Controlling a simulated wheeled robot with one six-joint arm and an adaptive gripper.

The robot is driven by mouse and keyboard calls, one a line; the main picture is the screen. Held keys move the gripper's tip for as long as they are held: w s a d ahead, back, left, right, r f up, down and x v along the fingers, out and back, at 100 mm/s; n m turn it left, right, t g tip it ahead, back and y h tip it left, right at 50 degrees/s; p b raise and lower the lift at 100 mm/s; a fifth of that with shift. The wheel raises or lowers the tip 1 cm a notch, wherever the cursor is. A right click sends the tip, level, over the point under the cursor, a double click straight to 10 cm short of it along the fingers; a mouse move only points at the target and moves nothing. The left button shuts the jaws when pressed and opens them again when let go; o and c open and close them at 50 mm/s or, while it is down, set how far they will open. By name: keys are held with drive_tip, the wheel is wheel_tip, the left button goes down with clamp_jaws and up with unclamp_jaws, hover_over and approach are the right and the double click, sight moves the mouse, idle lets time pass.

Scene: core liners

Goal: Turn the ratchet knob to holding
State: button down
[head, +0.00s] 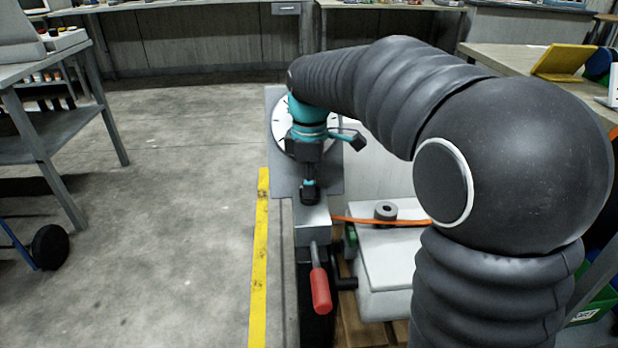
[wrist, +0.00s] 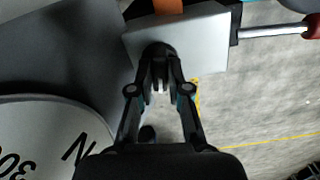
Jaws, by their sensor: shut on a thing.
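The ratchet knob (wrist: 158,48) is dark and round and sits on the face of a light grey housing (wrist: 205,45). The housing also shows in the head view (head: 312,228), below my gripper. My gripper (wrist: 160,78) is shut on the knob, with its two dark fingers closing from either side. In the head view my gripper (head: 309,180) points down at the housing, and fingers and knob merge into one dark shape. Any marks for the knob's setting are hidden or too small to read.
A red-handled lever (head: 320,291) sticks out from the housing. An orange strap (head: 375,221) runs right from it over a white box (head: 390,255). A white dial (wrist: 45,140) with black markings lies beside my gripper. Open floor with a yellow line (head: 260,250) is to the left.

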drive_tip(key=shift+n+p, duration=0.4)
drive_tip(key=shift+n, duration=0.7)
drive_tip(key=shift+f, duration=0.1)
drive_tip(key=c, duration=1.1)
unclamp_jaws()
wheel_tip(320, 180, up, 12)
drive_tip(key=shift+r, duration=0.1)
